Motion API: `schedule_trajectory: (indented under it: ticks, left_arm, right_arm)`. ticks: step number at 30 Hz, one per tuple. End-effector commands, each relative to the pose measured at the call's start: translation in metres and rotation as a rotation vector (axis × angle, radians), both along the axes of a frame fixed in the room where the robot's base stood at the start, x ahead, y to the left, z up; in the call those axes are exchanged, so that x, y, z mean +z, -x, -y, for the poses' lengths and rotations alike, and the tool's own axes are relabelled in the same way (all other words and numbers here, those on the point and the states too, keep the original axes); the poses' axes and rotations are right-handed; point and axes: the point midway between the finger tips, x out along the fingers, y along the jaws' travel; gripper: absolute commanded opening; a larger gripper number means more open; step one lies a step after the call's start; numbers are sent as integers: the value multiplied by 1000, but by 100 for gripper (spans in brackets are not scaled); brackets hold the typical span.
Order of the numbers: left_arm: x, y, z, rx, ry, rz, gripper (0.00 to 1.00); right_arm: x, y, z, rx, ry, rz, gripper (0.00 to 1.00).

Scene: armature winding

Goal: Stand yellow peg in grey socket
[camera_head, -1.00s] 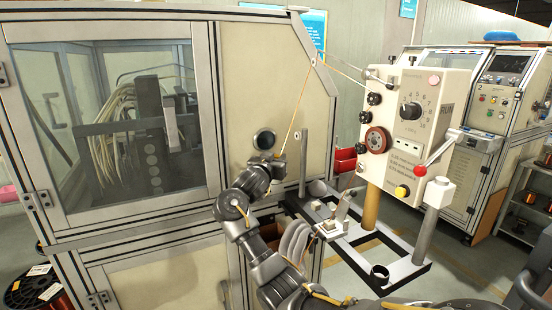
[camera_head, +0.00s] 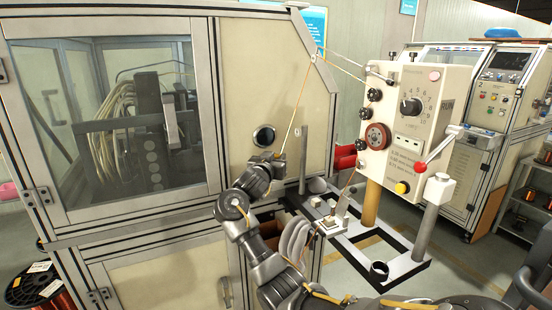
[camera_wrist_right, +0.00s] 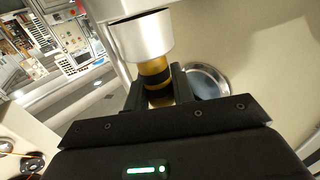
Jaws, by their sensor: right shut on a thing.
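My right gripper (camera_head: 277,161) is beside the beige cabinet wall, just below its round window. In the right wrist view its black jaws (camera_wrist_right: 168,90) are shut on a yellow peg (camera_wrist_right: 154,70) with a dark band. A silver cylinder (camera_wrist_right: 140,36) sits at the peg's far end; I cannot tell if it is joined to it. In the head view the held peg is hard to make out. A short, open, dark grey socket (camera_head: 379,268) stands empty at the front of the flat frame (camera_head: 405,270). My left gripper is not in view.
A small clamp (camera_head: 335,222) sits on the frame's left side. The cabinet (camera_head: 270,60) closes off the left. A thin wire (camera_head: 298,100) runs upward by the gripper.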

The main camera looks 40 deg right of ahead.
Motion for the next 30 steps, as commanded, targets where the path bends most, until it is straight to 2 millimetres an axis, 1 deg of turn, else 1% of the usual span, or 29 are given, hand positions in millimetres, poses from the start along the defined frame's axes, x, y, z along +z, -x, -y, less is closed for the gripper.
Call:
schedule_trajectory:
  ticks: [13,25,26,30]
  left_arm:
    - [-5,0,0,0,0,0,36]
    - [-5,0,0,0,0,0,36]
    - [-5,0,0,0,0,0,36]
    - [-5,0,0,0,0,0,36]
  right_arm:
    - [-13,0,0,1,0,-1,6]
    - [-13,0,0,1,0,0,6]
    - [-13,0,0,1,0,0,27]
    - [-13,0,0,1,0,0,45]
